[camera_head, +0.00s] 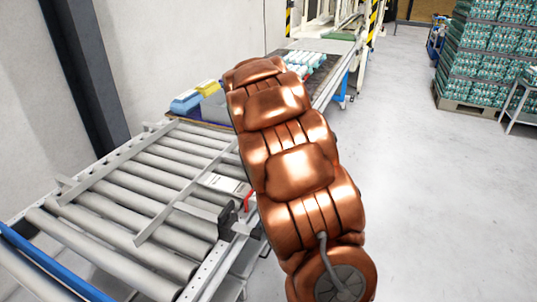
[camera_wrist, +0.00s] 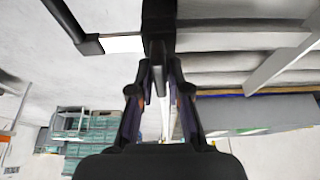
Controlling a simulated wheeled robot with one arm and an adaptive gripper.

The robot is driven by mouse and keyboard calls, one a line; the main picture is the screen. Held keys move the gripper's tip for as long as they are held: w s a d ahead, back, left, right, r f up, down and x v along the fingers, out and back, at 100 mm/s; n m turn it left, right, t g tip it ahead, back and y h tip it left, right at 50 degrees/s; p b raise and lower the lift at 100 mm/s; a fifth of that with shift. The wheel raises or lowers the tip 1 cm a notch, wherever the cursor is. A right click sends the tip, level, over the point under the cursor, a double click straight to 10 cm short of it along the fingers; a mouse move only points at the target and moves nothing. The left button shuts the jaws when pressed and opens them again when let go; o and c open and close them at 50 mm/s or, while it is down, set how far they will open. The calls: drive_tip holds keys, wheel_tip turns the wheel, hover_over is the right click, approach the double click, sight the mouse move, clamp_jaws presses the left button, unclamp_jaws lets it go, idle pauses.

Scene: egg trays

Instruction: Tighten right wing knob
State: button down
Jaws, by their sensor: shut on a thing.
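My gripper (camera_wrist: 158,78) shows in the wrist view, its two dark fingers closing in towards a narrow piece at the picture's middle. A black block, which looks like the right wing knob and its mount (camera_wrist: 158,22), stands right beyond the fingertips. The fingers are shut on the knob; its wings are mostly hidden between them. In the head view my copper-coloured arm covers the gripper. A dark bracket (camera_head: 228,218) shows at the conveyor's right edge beside my arm, with a small red curved part (camera_head: 249,200) near it.
The roller conveyor (camera_head: 128,240) with metal guide rails fills the left. Blue and yellow items (camera_head: 187,100) lie beyond it. Stacked egg trays (camera_head: 490,55) stand on a pallet at the far right. The floor (camera_head: 430,200) right of my arm is clear.

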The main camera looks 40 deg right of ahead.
drive_tip(key=c, duration=1.1)
unclamp_jaws()
drive_tip(key=shift+c, duration=0.2)
drive_tip(key=shift+r, duration=0.15)
drive_tip(key=v, duration=1.2)
drive_tip(key=shift+a, duration=0.1)
drive_tip(key=s+a+f+n+g+y, duration=0.15)
drive_tip(key=s+a+f+n, duration=0.25)
drive_tip(key=s+a, duration=0.6)
drive_tip(key=s+a+f+n+g+y, duration=0.15)
drive_tip(key=s+a+f+n, duration=0.35)
drive_tip(key=s, duration=1)
drive_tip(key=s+a+f+n+g+y, duration=0.1)
drive_tip(key=s+a+f+n+g, duration=0.2)
drive_tip(key=s+a, duration=0.75)
wheel_tip(320, 180, up, 12)
drive_tip(key=d+t+p, duration=0.1)
drive_tip(key=t+p, duration=0.1)
drive_tip(key=p, duration=1)
drive_tip(key=shift+s+d, duration=0.35)
drive_tip(key=shift+s, duration=0.1)
